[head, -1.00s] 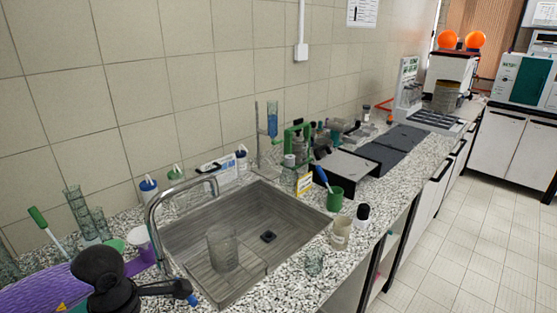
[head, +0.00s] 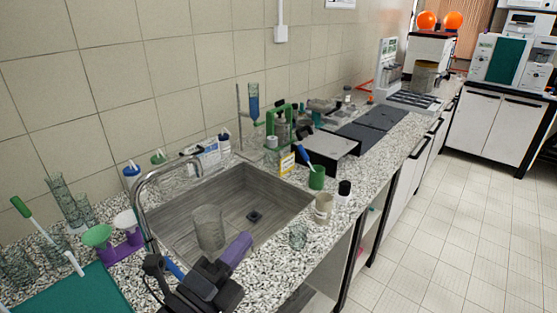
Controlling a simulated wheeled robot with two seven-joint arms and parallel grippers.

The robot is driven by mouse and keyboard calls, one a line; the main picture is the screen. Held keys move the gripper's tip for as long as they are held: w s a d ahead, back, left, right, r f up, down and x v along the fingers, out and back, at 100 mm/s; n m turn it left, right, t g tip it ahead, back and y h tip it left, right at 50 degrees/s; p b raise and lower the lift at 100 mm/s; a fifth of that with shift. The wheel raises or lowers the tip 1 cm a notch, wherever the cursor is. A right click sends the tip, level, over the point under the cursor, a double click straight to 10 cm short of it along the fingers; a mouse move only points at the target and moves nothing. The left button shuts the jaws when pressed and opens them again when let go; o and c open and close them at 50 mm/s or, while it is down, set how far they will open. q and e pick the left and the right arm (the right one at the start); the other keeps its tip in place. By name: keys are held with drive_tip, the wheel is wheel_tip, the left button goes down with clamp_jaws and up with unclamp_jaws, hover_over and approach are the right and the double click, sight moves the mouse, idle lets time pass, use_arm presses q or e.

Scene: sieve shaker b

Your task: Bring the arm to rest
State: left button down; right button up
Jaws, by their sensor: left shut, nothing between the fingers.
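My left gripper (head: 236,249) comes in at the bottom middle, a black body with purple fingers. The fingers are shut together with nothing visible between them. In the picture they lie over the front part of the sink (head: 285,196), right of a clear beaker (head: 208,226) that stands in it. I cannot tell how high the gripper is above the counter. My right gripper is not in view.
The curved tap (head: 142,205) rises left of the gripper. A glass tumbler (head: 298,236), a beige beaker (head: 323,207) and a green cup (head: 316,178) stand right of the sink. Funnels in a purple stand (head: 122,238) and glassware stand left. The right-hand floor (head: 455,240) is clear.

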use_arm(q)
drive_tip(key=s+a+f+n+g+y, duration=0.2)
drive_tip(key=a+f+n+y, duration=0.85)
drive_tip(key=n, duration=0.55)
drive_tip(key=s+d+f+n+g+y, duration=0.1)
drive_tip(key=s+f+n+g, duration=0.7)
drive_tip(key=s+f+g, duration=0.6)
drive_tip(key=s+f+b, duration=0.3)
drive_tip(key=f+b, duration=0.1)
drive_tip(key=f, duration=0.8)
drive_tip(key=s+f+b, duration=0.2)
drive_tip(key=f+b, duration=0.2)
drive_tip(key=f, duration=0.7)
drive_tip(key=s+a+f+b, duration=0.3)
drive_tip(key=s+f+b, duration=0.1)
drive_tip(key=s+f, duration=0.9)
drive_tip(key=shift+f+m+g, duration=0.4)
drive_tip(key=shift+f, duration=0.3)
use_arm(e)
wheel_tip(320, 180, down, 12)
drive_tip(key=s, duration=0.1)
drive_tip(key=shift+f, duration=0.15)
